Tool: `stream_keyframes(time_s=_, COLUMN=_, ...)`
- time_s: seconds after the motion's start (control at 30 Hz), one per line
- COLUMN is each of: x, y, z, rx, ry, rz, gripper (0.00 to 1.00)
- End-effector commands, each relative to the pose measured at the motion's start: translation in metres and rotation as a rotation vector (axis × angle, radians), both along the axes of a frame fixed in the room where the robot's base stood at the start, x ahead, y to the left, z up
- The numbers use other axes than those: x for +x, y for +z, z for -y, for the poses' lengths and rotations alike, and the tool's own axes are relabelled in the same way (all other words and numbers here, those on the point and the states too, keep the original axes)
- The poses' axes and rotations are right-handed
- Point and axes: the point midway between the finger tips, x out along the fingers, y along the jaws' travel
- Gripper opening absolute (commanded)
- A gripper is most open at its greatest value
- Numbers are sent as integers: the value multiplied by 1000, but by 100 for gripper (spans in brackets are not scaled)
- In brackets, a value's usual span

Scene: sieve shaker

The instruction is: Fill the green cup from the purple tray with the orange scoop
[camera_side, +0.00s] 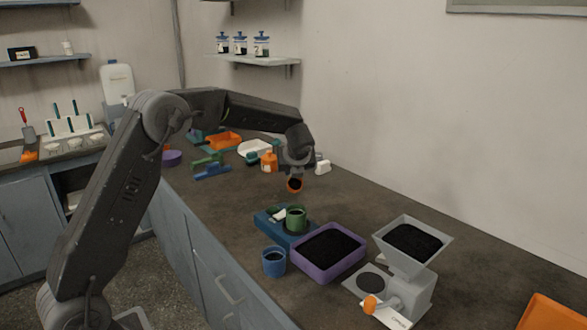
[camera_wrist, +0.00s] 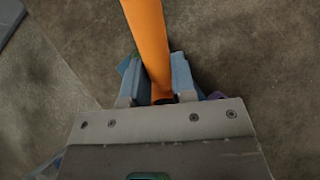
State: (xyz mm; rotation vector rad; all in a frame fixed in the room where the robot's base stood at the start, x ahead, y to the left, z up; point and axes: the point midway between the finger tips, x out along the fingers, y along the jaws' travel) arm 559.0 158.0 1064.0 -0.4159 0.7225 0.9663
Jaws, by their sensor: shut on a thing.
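My gripper (camera_side: 297,158) is shut on the handle of the orange scoop (camera_side: 295,185), above the counter and behind the green cup in the side view. The scoop's bowl faces the camera and looks dark inside; I cannot tell whether it holds material. In the wrist view, the orange handle (camera_wrist: 148,40) runs up from between the jaws (camera_wrist: 155,88), and the bowl is out of view. The green cup (camera_side: 296,222) stands upright on a blue scale-like base (camera_side: 268,225); its contents are not clear. The purple tray (camera_side: 327,275), holding dark granular material, is right of the cup.
A blue cup (camera_side: 274,262) stands left of the tray. A grey hopper device (camera_side: 408,275) with an orange knob stands to its right. An orange bottle (camera_side: 269,162) and several coloured items are at the back. Bare counter lies between them and the green cup.

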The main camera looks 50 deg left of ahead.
Motion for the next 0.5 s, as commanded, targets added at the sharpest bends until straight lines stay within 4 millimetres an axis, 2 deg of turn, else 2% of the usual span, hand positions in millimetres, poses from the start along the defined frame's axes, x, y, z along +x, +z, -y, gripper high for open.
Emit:
stream_keyframes(time_s=0.27, x=0, y=0, z=-2, rx=-21, ry=5, rz=-13, gripper=6)
stream_keyframes(time_s=0.5, x=4, y=-4, z=-9, rx=-191, ry=5, rz=-111, gripper=6)
